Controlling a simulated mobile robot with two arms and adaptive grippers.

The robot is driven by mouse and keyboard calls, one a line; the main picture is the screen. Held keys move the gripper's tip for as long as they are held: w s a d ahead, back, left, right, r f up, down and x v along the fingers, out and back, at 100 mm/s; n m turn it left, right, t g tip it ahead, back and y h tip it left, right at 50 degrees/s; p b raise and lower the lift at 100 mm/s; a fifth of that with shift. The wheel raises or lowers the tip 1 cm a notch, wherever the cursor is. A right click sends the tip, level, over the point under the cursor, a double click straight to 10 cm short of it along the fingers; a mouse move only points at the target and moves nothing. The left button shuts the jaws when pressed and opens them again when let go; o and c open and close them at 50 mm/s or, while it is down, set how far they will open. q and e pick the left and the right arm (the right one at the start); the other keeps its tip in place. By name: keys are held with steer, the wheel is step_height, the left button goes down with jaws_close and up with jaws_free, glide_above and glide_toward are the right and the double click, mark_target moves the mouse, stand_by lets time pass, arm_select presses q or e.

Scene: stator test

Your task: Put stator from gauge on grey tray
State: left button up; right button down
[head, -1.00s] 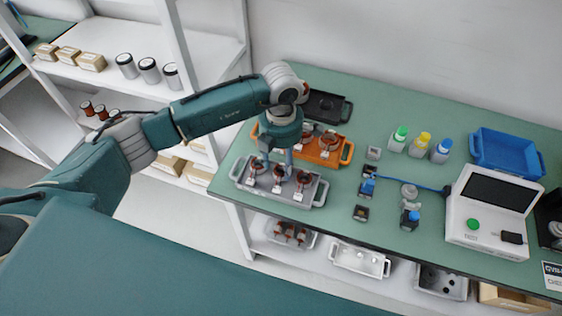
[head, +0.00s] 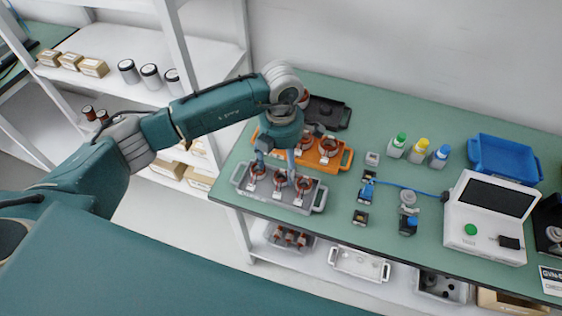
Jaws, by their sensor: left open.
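The grey tray (head: 318,198) lies at the left front of the green table and holds three copper-coloured stators: left (head: 257,171), middle (head: 279,179) and right (head: 304,184). My left gripper (head: 278,168) points down just above the tray, open, with its fingers near the left and middle stators. Whether it touches one cannot be told. A white device with a dark screen and green button, probably the gauge (head: 482,240), stands at the right. A blue cable runs from it to a small blue-and-black fixture (head: 367,178). I see no stator in that fixture.
An orange tray (head: 346,157) with stators and a black tray (head: 331,112) lie behind the grey tray, partly behind my arm. Small fixtures (head: 409,224), capped bottles (head: 419,151) and a blue bin (head: 505,158) stand farther right. The table's front edge is close to the grey tray.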

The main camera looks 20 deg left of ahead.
arm_select(q)
step_height(320, 180, up, 12)
stand_by(0.6)
